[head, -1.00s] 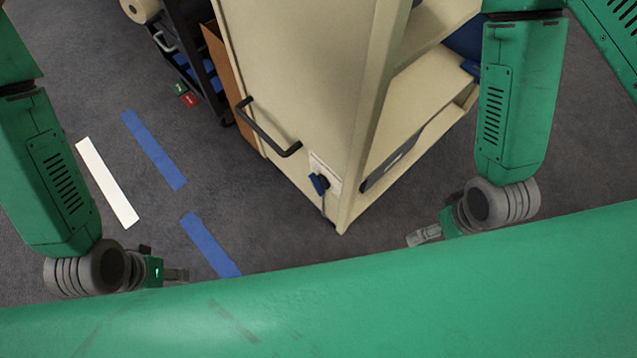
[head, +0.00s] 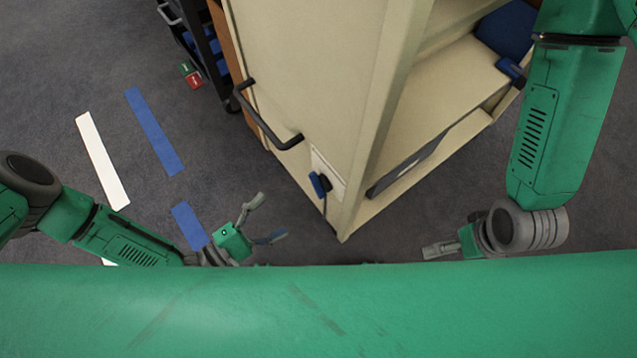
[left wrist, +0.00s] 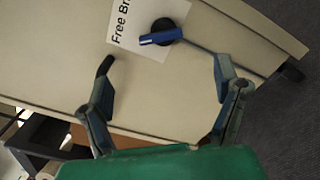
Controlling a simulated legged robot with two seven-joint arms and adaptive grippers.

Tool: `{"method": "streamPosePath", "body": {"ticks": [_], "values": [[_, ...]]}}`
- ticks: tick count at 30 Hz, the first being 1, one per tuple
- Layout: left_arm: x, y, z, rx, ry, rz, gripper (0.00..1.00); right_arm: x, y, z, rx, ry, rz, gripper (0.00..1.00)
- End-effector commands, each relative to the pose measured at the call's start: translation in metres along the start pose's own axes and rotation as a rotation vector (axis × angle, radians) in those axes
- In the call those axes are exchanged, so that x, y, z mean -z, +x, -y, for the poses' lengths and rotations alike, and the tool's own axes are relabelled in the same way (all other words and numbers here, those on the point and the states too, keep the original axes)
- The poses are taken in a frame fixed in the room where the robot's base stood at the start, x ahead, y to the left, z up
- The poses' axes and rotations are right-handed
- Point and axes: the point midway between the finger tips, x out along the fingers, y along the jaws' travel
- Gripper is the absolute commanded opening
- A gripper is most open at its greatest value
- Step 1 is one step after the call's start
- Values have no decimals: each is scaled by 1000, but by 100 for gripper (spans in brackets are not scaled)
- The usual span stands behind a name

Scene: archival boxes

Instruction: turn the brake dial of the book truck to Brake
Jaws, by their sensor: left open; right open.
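The cream book truck (head: 310,80) stands ahead of me. Its blue brake dial (head: 320,184) sits low on the near end panel, on a white label plate. In the left wrist view the dial (left wrist: 162,35) has a blue lever on a black round base, and the lever points left towards the printed label (left wrist: 128,30), which reads "Free Br", the rest cut off or covered. My left gripper (head: 266,218) is open and empty, left of and a little below the dial, apart from it; its fingers (left wrist: 165,95) spread below the dial in the wrist view. My right gripper (head: 430,250) is right of the truck, empty.
A black handle (head: 265,125) juts from the truck's end panel, above left of the dial. Blue tape (head: 155,130) and white tape (head: 102,160) lie on the grey carpet at left. A dark cart (head: 205,45) stands behind. Open floor lies left of the truck.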

Motion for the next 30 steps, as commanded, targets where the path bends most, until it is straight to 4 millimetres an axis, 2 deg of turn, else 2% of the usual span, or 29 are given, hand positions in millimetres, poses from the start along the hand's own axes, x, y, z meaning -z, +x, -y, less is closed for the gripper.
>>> {"method": "streamPosePath", "body": {"ticks": [9, 15, 21, 30], "values": [[0, 66, 2, 1, 2, 1, 83, -1, 11, 0, 0, 0, 0, 100], [0, 103, 2, 2, 1, 1, 83, -1, 16, 0, 0, 0, 0, 100], [0, 122, 2, 3, 1, 0, 83, -1, 19, 0, 0, 0, 0, 100], [-1, 126, 1, 4, 1, 0, 83, -1, 19, 0, 0, 0, 0, 100]]}}
